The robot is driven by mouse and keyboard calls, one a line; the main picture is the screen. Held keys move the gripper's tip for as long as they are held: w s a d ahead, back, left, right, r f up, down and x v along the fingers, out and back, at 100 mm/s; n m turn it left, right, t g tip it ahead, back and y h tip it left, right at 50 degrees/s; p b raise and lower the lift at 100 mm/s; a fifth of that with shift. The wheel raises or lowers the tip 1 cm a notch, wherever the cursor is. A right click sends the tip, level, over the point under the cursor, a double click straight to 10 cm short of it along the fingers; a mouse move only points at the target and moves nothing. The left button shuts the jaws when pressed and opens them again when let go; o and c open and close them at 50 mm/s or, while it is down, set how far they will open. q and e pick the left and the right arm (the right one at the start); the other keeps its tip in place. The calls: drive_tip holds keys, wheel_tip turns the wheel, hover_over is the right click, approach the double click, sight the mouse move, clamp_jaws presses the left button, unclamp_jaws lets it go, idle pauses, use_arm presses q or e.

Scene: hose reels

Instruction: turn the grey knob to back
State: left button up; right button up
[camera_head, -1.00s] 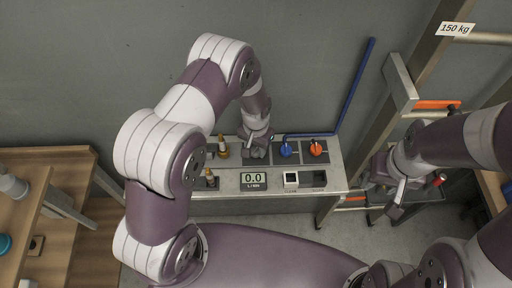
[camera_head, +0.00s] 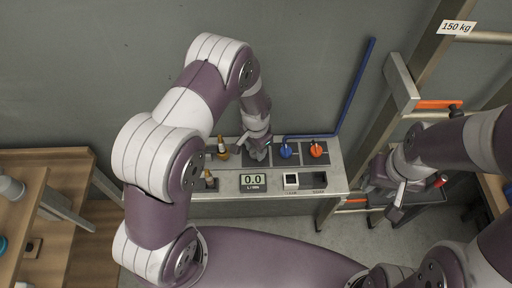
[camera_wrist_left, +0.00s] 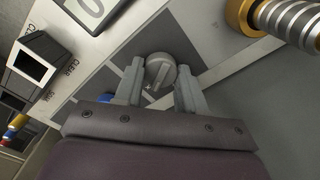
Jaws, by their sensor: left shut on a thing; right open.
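The grey knob (camera_wrist_left: 160,72) is round with a raised bar and sits on a dark square plate in the left wrist view. My left gripper (camera_wrist_left: 158,88) has a finger on either side of the knob and is shut on it. In the head view my left gripper (camera_head: 258,151) is at the panel (camera_head: 222,183), just left of the blue knob, and hides the grey knob. My right gripper (camera_head: 388,190) is open and empty, off to the right near the metal rack.
A blue knob (camera_head: 286,151) and an orange knob (camera_head: 316,149) stand close to the right of my left gripper. Brass fittings (camera_head: 222,147) stand to its left. A display (camera_head: 253,182) reading 0.0 and a white button (camera_head: 291,180) are in front.

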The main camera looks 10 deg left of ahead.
sight(251, 163)
use_arm(q)
drive_tip(key=shift+w+r, duration=0.1)
drive_tip(key=o, duration=1.1)
drive_tip(key=shift+c, duration=0.2)
wheel_tip(251, 163, up, 13)
drive_tip(key=b, duration=0.2)
drive_tip(key=shift+b, duration=0.4)
drive_tip(key=shift+s, duration=0.2)
drive_tip(key=s+a+r+n, duration=0.1)
drive_tip(key=s+a+n, duration=0.2)
drive_tip(key=s, duration=0.4)
drive_tip(key=s+a+r+n+t, duration=0.1)
drive_tip(key=s+a+n, duration=0.1)
drive_tip(key=s, duration=0.5)
drive_tip(key=shift+a+r+n+b, duration=0.4)
drive_tip(key=shift+n+b, duration=0.05)
drive_tip(key=shift+n, duration=0.35)
